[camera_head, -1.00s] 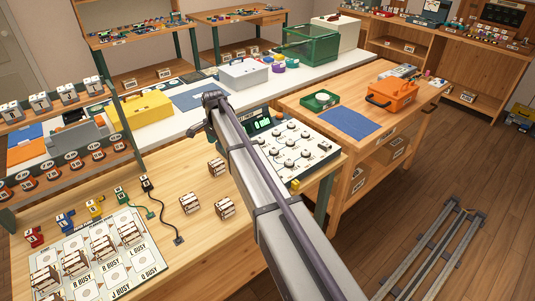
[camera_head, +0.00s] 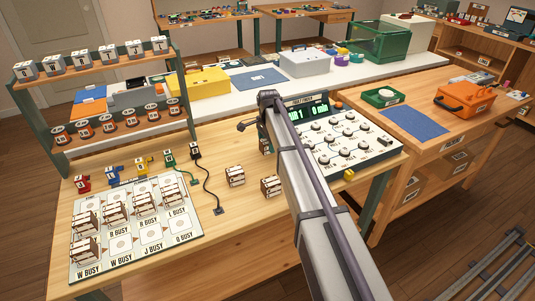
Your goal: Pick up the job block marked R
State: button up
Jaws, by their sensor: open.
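Small white-and-brown job blocks are on the wooden bench. One loose block (camera_head: 235,175) stands left of my arm, and another loose block (camera_head: 270,186) is close beside the arm. A third block (camera_head: 265,146) is partly covered by the arm. Several more blocks (camera_head: 84,250) stand on the grey-white board (camera_head: 126,242) at the left. The marks on the blocks are too small to read, so I cannot tell which is R.
A dial panel (camera_head: 345,140) with a green display lies right of the arm. A rack (camera_head: 95,65) stands at the left. Bare bench top lies in front of the loose blocks.

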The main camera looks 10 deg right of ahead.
notch_tip(320, 180, down, 2)
jog(key=shift+f+b, duration=0.1)
jog(key=shift+b, duration=0.2)
jog(key=shift+r, duration=0.3)
jog(key=c, duration=1)
jog(key=shift+p, duration=0.3)
notch_tip(320, 180, up, 10)
jog(key=p, duration=1)
jog(key=shift+r, duration=0.2)
jog(key=shift+f, duration=0.2)
